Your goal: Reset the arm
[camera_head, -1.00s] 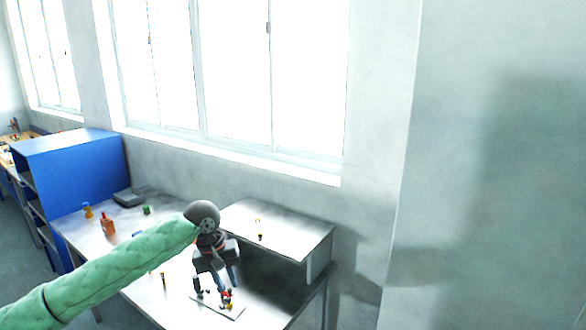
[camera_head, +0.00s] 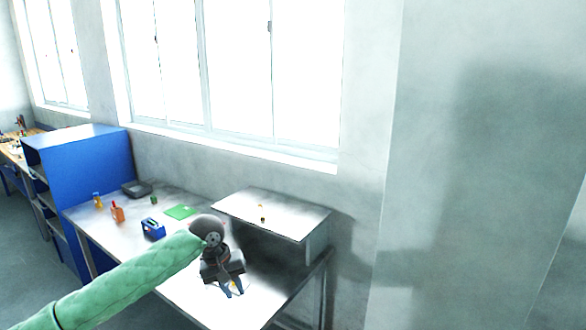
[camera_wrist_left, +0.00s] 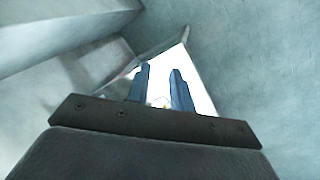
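My left arm in its green sleeve comes in from the left in the head view. My left gripper (camera_head: 232,291) hangs over the bright front part of the metal table (camera_head: 190,290), fingers pointing down. In the left wrist view its two blue fingers (camera_wrist_left: 161,85) stand apart, with bright background between them and nothing clearly held. Glare hides what lies right under the fingertips. My right gripper is in neither view.
A raised shelf (camera_head: 285,217) with small items stands right of the arm. A blue box (camera_head: 153,229), a green mat (camera_head: 181,212), an orange bottle (camera_head: 117,213) and a dark tray (camera_head: 136,188) sit on the table. A blue cabinet (camera_head: 90,185) stands behind left; a wall (camera_head: 480,200) is at right.

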